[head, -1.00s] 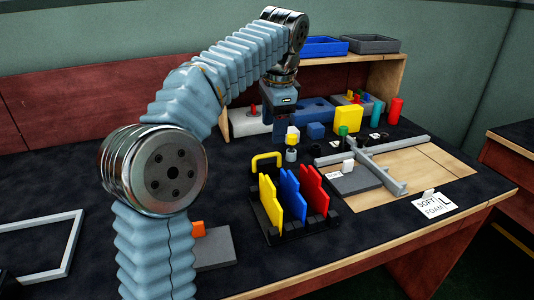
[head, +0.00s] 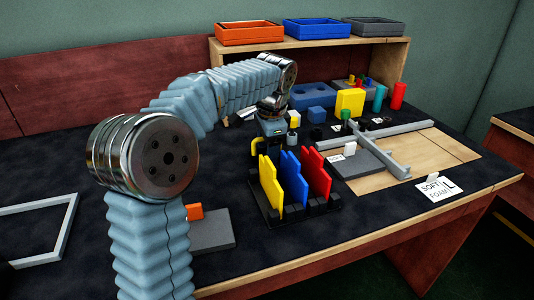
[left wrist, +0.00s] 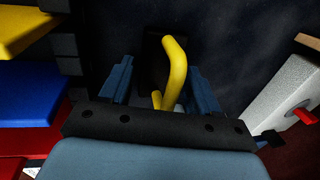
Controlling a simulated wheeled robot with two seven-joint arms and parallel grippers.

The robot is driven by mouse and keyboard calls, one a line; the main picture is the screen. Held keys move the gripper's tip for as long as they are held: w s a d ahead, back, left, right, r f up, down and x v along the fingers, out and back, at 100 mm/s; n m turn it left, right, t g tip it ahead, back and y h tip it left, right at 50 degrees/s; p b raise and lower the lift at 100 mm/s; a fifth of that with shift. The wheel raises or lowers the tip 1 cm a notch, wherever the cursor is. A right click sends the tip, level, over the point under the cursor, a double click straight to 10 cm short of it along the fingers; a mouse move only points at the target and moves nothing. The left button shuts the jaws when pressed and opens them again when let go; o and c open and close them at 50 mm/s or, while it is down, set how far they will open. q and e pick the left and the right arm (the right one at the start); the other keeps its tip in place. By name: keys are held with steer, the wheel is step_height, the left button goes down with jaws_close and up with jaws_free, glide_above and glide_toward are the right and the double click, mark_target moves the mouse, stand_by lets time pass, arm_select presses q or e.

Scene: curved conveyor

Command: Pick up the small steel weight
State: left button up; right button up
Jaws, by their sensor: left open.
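A small grey cylinder (head: 292,138), perhaps the steel weight, stands on the dark table just right of my left gripper (head: 270,136) in the head view; I cannot tell for sure. My left gripper points down behind the rack. In the left wrist view its two blue fingers (left wrist: 160,88) are apart, with a bent yellow handle (left wrist: 174,70) showing between them. I cannot tell whether they touch it. The yellow handle also shows in the head view (head: 256,148), partly hidden by the gripper. No steel weight is clear in the left wrist view. My right gripper is not seen.
A black rack (head: 325,206) with yellow, blue and red plates stands in front of the gripper. A yellow block (head: 350,102), a blue holder (head: 313,95) and a grey T-shaped frame (head: 375,150) lie behind and right. A wooden shelf (head: 393,62) stands at the back.

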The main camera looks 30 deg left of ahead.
arm_select(q)
steer(key=shift+f, duration=0.1)
steer(key=shift+c, duration=0.4)
jaws_close()
